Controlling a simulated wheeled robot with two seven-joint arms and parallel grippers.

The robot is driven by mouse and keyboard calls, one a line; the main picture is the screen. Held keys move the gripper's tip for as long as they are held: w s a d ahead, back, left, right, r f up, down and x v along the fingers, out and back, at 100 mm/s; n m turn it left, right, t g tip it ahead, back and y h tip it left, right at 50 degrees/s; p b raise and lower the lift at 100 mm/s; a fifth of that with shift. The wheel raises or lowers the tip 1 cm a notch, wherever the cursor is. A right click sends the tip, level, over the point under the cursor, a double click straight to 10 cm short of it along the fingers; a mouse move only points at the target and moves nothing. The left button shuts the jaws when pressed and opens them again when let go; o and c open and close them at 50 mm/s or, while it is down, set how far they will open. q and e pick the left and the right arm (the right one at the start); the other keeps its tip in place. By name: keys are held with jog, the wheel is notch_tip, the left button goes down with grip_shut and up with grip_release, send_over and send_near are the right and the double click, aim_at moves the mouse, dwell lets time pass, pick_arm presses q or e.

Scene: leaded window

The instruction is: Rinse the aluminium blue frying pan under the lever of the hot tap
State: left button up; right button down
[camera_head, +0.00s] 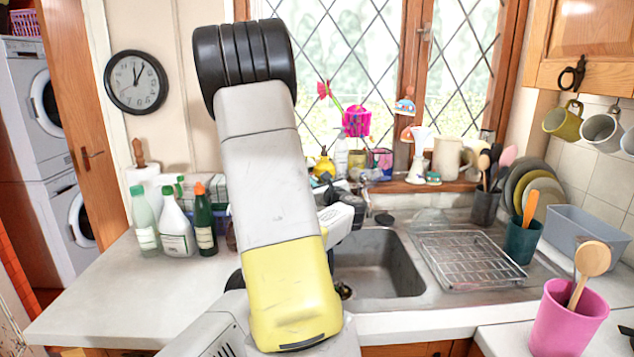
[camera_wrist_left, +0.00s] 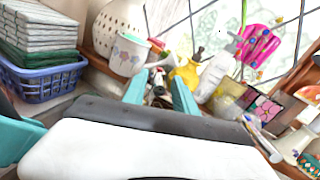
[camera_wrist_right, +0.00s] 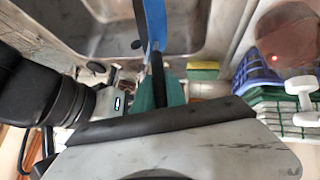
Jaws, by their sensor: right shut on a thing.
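My right gripper (camera_wrist_right: 160,85) is shut on a thin dark handle. Beyond it a blue surface (camera_wrist_right: 154,22), seen nearly edge-on, looks like the frying pan, in front of the sink basin (camera_wrist_right: 95,28) in the right wrist view. In the head view I cannot make out the pan, and my own arm hides the middle. My left gripper (camera_wrist_left: 160,92) is open, its teal fingers apart and nothing visibly held. In the head view its pale body shows left of the metal tap (camera_head: 366,181). Small fittings show beyond its fingers; I cannot tell which is the lever.
The sink (camera_head: 385,262) has a wire rack (camera_head: 465,258) on its right. Bottles (camera_head: 177,228) stand on the left counter. A pink pot (camera_head: 566,320) stands front right. A blue basket (camera_wrist_left: 45,80) and yellow dispenser (camera_wrist_left: 190,72) flank the left gripper's view.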

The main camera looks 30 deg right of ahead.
pick_arm(q)
jog(key=shift+w+a, duration=0.1)
jog(key=shift+w, duration=0.1)
grip_shut()
dwell(1.5)
